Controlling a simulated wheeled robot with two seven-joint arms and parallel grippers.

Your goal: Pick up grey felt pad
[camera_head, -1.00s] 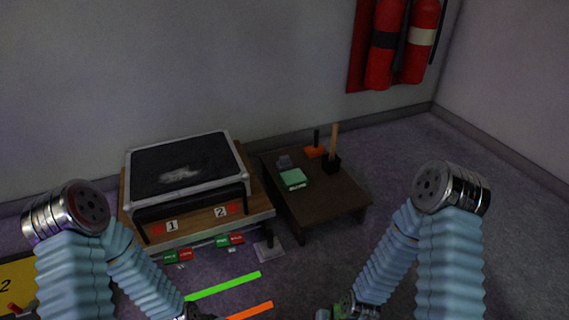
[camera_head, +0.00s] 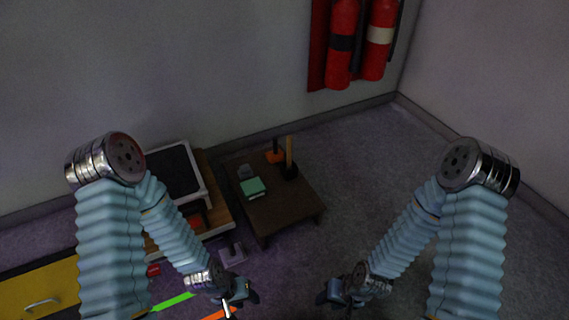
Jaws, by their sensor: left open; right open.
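A small grey item (camera_head: 245,171) lies at the back left of a low dark brown table (camera_head: 285,212). It may be the grey felt pad, but it is too small and dim to be sure. A green block or pad (camera_head: 253,187) with a pale label on its edge lies just in front of it. My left gripper (camera_head: 238,294) is open, low in the picture and nearer to me than the table. My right gripper (camera_head: 337,294) is open, low and to the right of it. Both are well apart from the grey item.
An orange holder (camera_head: 275,157) and a dark block with a wooden handle (camera_head: 290,171) stand at the table's back. A grey piece (camera_head: 232,255) is on the floor. A black-topped case (camera_head: 172,176) stands left, partly behind my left arm. Floor to the table's right is clear.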

